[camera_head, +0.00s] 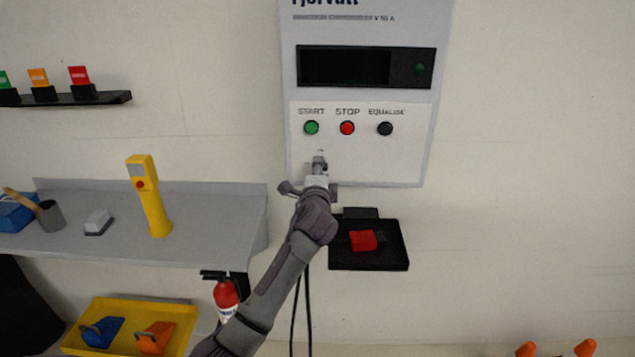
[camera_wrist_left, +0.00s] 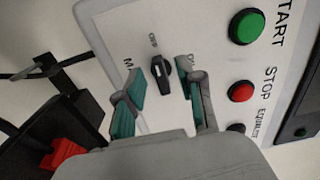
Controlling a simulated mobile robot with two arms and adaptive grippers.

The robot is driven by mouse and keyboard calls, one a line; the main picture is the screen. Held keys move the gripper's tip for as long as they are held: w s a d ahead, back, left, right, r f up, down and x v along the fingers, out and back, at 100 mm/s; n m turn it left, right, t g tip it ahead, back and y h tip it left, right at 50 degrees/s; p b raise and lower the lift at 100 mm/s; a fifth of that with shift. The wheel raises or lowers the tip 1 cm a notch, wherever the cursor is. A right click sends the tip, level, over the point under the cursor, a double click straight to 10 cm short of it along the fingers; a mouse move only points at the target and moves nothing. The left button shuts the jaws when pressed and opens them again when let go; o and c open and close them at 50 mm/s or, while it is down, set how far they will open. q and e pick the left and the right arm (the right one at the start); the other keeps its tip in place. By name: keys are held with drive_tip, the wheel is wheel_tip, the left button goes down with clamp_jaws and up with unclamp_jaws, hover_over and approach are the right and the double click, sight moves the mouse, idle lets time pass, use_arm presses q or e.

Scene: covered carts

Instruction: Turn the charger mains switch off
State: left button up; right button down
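The mains switch (camera_wrist_left: 161,73) is a black rotary knob on the white charger panel (camera_wrist_left: 185,25), with OFF and ON lettered around it in the left wrist view. A pale mark seems to sit at its end on the OFF side, but its exact setting is hard to read. My left gripper (camera_wrist_left: 159,68) is open, with its teal-padded fingertips on either side of the knob; I cannot tell whether they touch it. In the head view my left gripper (camera_head: 318,168) is at the lower charger panel and hides the knob. My right gripper is not in view.
Green START (camera_head: 311,128), red STOP (camera_head: 347,128) and black EQUALISE (camera_head: 385,129) buttons sit above the gripper. A black tray (camera_head: 340,262) with a red object is below right. A grey shelf (camera_head: 200,210) bearing a yellow handheld device (camera_head: 150,200) is to the left.

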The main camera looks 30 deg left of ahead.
use_arm(q)
drive_tip(key=v, duration=1.1)
drive_tip(key=shift+f, duration=0.1)
